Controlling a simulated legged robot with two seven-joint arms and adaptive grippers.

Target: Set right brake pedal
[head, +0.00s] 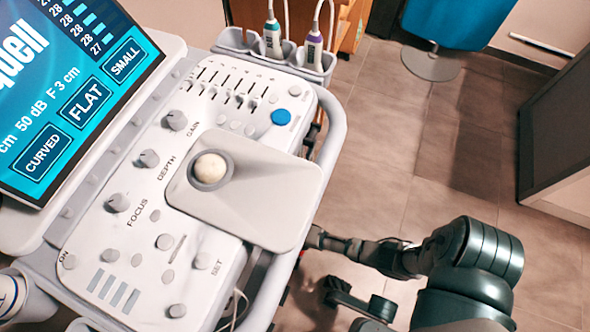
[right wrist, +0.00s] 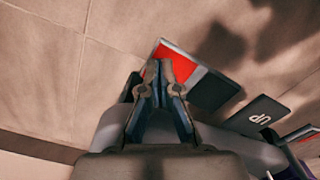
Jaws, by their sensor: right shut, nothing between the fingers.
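In the right wrist view, a flat pedal with a red face (right wrist: 187,66) and a dark part (right wrist: 214,90) lies low at the base of the machine. My right gripper (right wrist: 158,68) is shut and empty, its fingertips overlapping the left edge of the red face. I cannot tell whether they touch it. A dark pedal with white lettering (right wrist: 257,115), seemingly "UP" upside down, lies to the right. In the head view, my right arm reaches left under the console (head: 190,200), which hides the gripper and pedals. My left gripper is not in view.
The ultrasound console has a trackball (head: 210,168), knobs, a screen (head: 75,90) and a rail (head: 335,140) along its right side. Probes (head: 272,38) hang at the back. A blue stool (head: 450,20) stands behind. The tiled floor (head: 450,150) to the right is mostly clear.

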